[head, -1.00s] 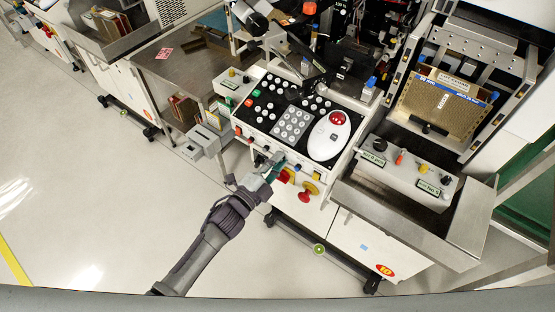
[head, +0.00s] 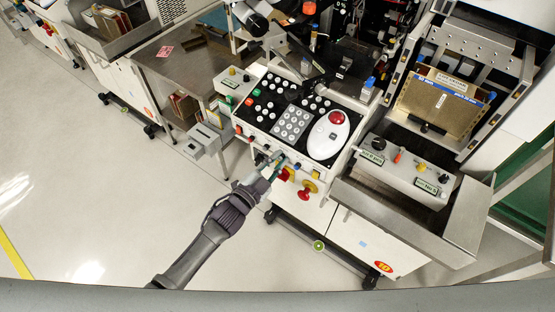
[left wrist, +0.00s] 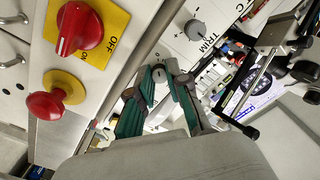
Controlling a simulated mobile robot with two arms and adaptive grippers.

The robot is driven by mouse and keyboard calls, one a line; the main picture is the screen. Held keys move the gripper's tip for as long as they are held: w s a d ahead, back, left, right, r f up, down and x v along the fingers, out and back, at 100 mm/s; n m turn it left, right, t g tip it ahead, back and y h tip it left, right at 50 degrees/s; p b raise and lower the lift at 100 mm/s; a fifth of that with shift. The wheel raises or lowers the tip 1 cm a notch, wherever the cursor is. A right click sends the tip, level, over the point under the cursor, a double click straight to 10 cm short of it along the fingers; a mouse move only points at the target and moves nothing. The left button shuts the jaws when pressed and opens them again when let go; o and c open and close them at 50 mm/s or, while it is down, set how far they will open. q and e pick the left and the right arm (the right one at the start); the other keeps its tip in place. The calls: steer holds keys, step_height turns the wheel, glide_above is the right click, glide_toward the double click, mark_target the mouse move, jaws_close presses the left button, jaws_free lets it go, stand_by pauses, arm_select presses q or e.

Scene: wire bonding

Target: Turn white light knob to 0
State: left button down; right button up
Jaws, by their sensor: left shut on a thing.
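My left gripper (head: 273,160) reaches in from the lower left to the front edge of the machine's console. In the left wrist view, its green-padded fingers (left wrist: 160,76) are closed around a small grey knob (left wrist: 158,72) on the pale front panel. The fingers and pads hide most of this knob, and I cannot read its label or setting. A second grey knob (left wrist: 195,30), next to the word TRIM, sits free further along the panel. My right gripper is not in view.
A red rotary switch (left wrist: 80,30) on a yellow OFF/ON plate and a red emergency button (left wrist: 45,104) sit close beside my left gripper. The console's black keypad panel (head: 262,115) and white trackball unit (head: 328,136) lie above it. The floor at left is clear.

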arm_select(q)
steer(key=shift+f, duration=0.1)
steer(key=c, duration=1.1)
jaws_free()
steer(key=v, duration=1.2)
